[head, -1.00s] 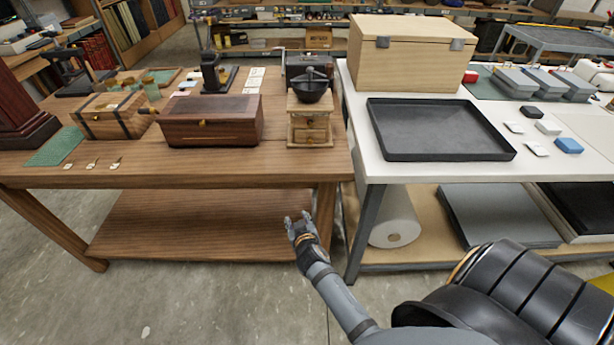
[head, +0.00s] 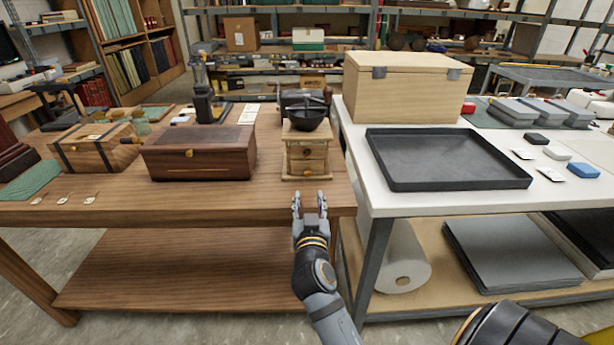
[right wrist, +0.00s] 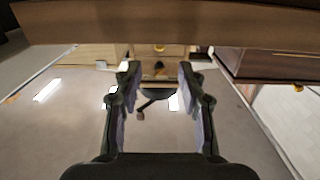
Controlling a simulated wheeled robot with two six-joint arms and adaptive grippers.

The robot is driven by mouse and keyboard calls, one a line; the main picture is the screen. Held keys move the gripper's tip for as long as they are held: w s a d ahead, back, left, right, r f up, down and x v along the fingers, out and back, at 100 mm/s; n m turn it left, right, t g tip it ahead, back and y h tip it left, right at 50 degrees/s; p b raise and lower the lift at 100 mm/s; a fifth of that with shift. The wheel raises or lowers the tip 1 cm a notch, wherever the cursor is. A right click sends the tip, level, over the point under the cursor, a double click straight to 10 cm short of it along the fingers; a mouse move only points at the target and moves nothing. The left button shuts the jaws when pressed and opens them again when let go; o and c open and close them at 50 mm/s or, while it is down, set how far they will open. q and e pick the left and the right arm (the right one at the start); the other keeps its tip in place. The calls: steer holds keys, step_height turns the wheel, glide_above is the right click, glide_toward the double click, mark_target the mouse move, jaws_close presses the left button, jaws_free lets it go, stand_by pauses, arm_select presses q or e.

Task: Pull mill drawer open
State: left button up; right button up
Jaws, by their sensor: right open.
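The wooden mill (head: 294,160) stands upright near the front edge of the brown table, with a dark bowl and crank on top. Its front has two small knobs; the lower drawer (head: 317,172) looks shut. My right gripper (head: 309,198) is open and empty in front of the table edge, below and in front of the mill, apart from it. The right wrist view looks upside down; there the mill (right wrist: 176,50) shows beyond the open fingers (right wrist: 159,72), with a brass knob (right wrist: 160,47) near the table edge. My left gripper is not in view.
A dark wooden box (head: 200,160) stands left of the mill, with a strapped box (head: 95,150) farther left. A white table (head: 350,130) with a black tray (head: 450,181) adjoins on the right. The table front (head: 180,215) lies close to my right gripper.

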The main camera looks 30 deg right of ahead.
mark_target(308, 174)
steer(key=shift+s+r, duration=0.1)
steer(key=shift+r, duration=0.15)
steer(key=p+x, duration=0.1)
steer(key=x, duration=0.9)
steer(key=shift+d, duration=0.1)
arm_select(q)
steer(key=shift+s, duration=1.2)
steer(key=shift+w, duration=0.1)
arm_select(e)
jaws_close()
